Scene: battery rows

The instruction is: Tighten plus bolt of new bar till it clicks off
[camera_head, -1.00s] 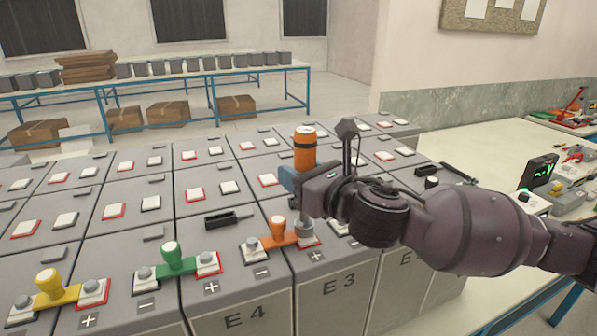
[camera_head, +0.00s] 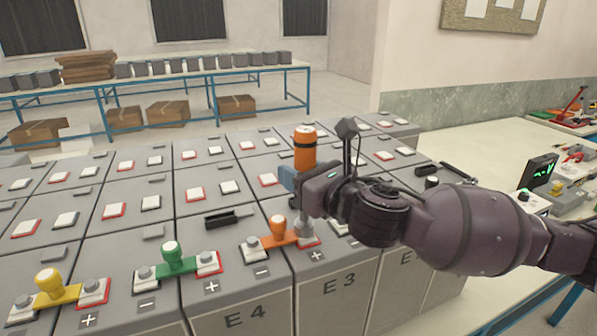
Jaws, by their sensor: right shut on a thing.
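My right gripper (camera_head: 301,185) comes in from the right and is shut on an upright orange and black tool (camera_head: 304,148). The tool's lower end reaches down at the plus terminal (camera_head: 306,232) of battery E3, at the right end of the orange bar (camera_head: 279,235). The bolt head itself is hidden under the tool. The orange bar bridges from that plus terminal to the minus terminal (camera_head: 256,246), where a grey bolt shows. My left gripper is not in view.
A green bar (camera_head: 174,259) and a yellow bar (camera_head: 50,288) join terminals farther left. A black clip-like piece (camera_head: 228,219) lies on the battery tops. A bench with meters and tools (camera_head: 539,172) stands at the right. A blue-framed table with boxes stands behind.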

